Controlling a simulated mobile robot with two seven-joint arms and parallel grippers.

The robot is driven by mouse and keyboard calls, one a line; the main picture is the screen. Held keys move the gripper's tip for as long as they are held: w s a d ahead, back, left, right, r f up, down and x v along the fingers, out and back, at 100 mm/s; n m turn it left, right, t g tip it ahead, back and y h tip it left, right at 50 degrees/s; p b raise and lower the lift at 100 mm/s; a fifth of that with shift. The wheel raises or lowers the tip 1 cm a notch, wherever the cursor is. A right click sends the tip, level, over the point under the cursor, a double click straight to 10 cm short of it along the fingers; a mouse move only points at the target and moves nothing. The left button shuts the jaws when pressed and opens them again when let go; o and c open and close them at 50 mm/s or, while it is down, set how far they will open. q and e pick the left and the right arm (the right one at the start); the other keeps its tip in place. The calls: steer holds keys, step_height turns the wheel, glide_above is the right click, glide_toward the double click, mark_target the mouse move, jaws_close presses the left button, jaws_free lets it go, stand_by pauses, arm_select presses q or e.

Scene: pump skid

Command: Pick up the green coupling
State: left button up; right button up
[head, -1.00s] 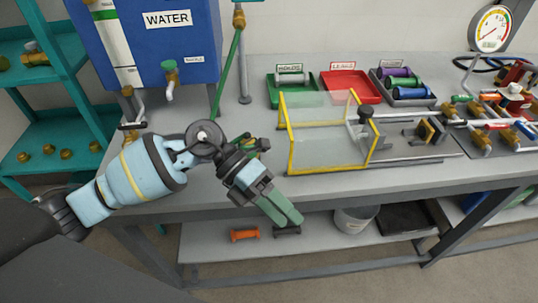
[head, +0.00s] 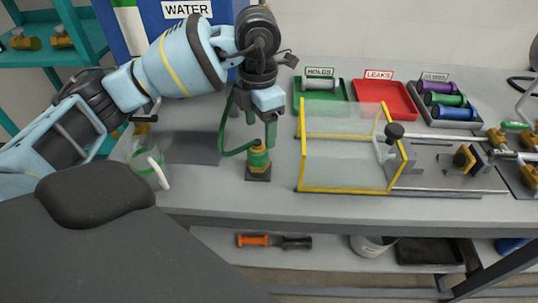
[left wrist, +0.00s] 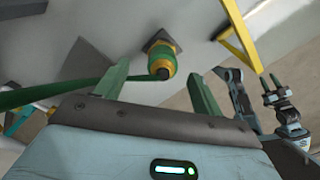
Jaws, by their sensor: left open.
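A green and brass coupling (head: 259,157) stands upright on a small dark base plate on the bench, with a green hose curving off its left side. It also shows between the fingers in the left wrist view (left wrist: 161,62). My left gripper (head: 261,129) points down just above it, open and empty, its green fingers apart. A green cylinder (head: 445,99) lies between a purple and a blue one in a dark tray at the back right. My right gripper (left wrist: 271,88) shows small in the left wrist view; its jaw state is unclear.
A clear guard with yellow edges (head: 302,155) stands right of the coupling. A green tray (head: 320,109) and a red tray (head: 384,106) lie behind it. A clear jug with a white handle (head: 158,168) stands to the left. An orange-handled tool (head: 254,240) lies on the lower shelf.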

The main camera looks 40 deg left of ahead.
mark_target(258, 151)
arm_select(q)
steer(key=shift+s+r, duration=0.1)
steer(key=shift+s, duration=0.45)
step_height(258, 151, down, 2)
steer(key=shift+f, duration=0.6)
steer(key=shift+s+f, duration=0.1)
steer(key=shift+f, duration=2.15)
steer(key=c, duration=1.2)
arm_select(e)
steer(key=shift+s+d+r, duration=0.1)
steer(key=shift+s, duration=0.45)
arm_select(q)
steer(key=shift+r, duration=0.2)
